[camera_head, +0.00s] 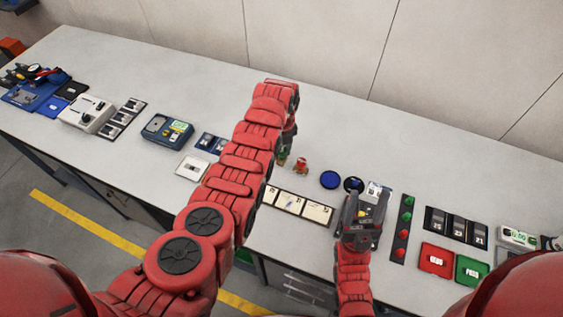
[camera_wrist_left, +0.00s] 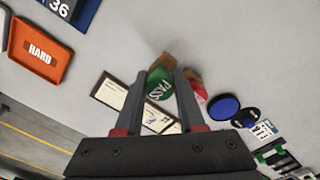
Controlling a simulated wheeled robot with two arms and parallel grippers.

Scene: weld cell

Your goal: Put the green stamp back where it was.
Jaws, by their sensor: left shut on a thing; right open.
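In the head view, my left gripper (camera_head: 287,148) is beyond the card strip, and the green stamp (camera_head: 282,158) is mostly hidden by my arm. A red stamp (camera_head: 300,165) stands close to its right; it also shows beside the right finger in the left wrist view (camera_wrist_left: 196,91). My right gripper (camera_head: 367,212) is open, low over the bench front.
A strip of cards (camera_head: 303,205) lies in front of the stamps. A white block (camera_head: 374,190) is by my right gripper. The bench behind the stamps is clear.

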